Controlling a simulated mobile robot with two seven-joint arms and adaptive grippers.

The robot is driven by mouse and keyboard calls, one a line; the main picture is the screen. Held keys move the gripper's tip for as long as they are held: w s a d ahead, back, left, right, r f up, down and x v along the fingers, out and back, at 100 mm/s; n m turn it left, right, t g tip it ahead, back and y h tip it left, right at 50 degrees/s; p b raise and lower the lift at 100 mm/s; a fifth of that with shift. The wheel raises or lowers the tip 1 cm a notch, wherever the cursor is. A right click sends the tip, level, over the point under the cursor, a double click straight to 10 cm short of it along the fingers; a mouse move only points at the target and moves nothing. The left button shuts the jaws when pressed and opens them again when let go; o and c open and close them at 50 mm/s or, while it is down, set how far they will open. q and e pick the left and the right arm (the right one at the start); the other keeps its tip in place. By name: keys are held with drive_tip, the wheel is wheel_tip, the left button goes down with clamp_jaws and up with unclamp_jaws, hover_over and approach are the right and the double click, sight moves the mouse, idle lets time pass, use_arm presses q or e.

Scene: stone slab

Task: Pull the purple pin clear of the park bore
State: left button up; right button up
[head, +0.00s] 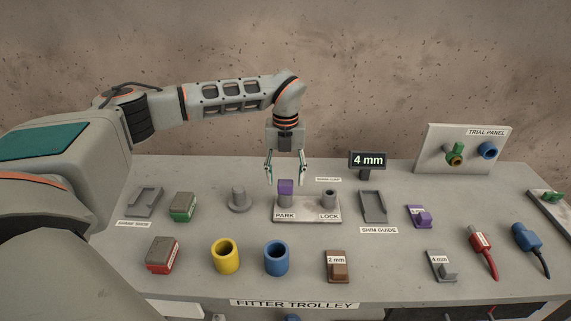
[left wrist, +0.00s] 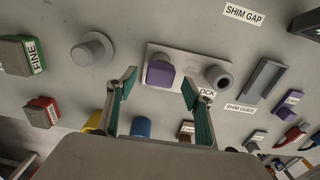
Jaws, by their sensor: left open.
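The purple pin (head: 286,187) stands upright in the park bore, on the left of the light plate (head: 307,216) marked PARK and LOCK. In the left wrist view the purple pin (left wrist: 160,72) shows its square purple head between and beyond the fingertips. The lock bore (head: 329,198) on the right of the plate has no pin in it. My left gripper (head: 286,181) points down above the pin, with its open fingers around the head's sides; I cannot see contact. It also shows in the left wrist view (left wrist: 158,88). My right gripper is not in view.
A grey round post (head: 239,199) stands left of the plate, and the shim guide (head: 373,207) lies to its right. The 4 mm sign (head: 368,161) stands behind right.

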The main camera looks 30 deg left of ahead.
use_arm(q)
drive_tip(key=shift+f, duration=1.35)
drive_tip(key=shift+c, duration=0.2)
drive_tip(key=c, duration=1.3)
drive_tip(key=shift+r, duration=0.15)
drive_tip(key=shift+r, duration=2.8)
wheel_tip(320, 180, up, 6)
